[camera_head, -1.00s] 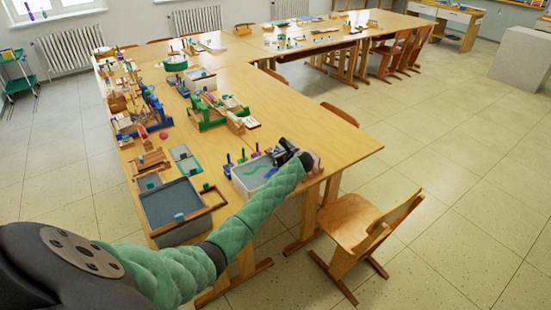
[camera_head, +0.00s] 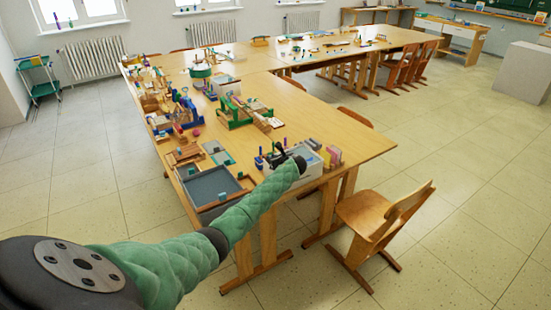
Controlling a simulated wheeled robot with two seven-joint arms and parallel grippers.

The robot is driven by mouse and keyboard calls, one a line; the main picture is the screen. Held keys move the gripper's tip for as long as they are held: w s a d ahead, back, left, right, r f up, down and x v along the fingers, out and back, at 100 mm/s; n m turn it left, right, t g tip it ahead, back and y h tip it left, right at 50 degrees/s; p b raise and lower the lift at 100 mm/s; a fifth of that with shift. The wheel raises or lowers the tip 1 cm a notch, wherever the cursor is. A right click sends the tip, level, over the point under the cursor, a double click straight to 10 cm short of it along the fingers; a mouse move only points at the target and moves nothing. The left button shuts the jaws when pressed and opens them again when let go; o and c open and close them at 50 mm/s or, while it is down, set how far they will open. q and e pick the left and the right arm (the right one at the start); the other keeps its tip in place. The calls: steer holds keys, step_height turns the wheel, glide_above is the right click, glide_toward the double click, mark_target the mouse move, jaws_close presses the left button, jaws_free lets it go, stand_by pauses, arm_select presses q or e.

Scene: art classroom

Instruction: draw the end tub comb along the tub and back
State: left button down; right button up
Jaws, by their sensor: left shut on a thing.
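The end tub (camera_head: 311,166) is a pale, light-walled tub near the right front corner of the long wooden table. My left arm reaches across the table from the lower left and covers part of it. My left gripper (camera_head: 280,154) is dark and small, over the left part of the tub. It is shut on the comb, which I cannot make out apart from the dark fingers. My right gripper is not in view.
A large grey tray (camera_head: 212,185) with a wooden rim lies left of the tub. Small bottles stand just behind the tub's left end. A pink and wooden item (camera_head: 333,155) stands at its right. A wooden chair (camera_head: 378,222) stands close to the table's front right.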

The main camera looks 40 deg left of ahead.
arm_select(q)
steer(key=shift+s+a+f, duration=0.1)
steer(key=shift+f, duration=0.05)
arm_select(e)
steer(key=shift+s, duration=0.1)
arm_select(q)
steer(key=c, duration=1.5)
jaws_free()
steer(key=shift+s, duration=0.15)
steer(key=shift+o, duration=0.3)
steer(key=shift+s, duration=0.1)
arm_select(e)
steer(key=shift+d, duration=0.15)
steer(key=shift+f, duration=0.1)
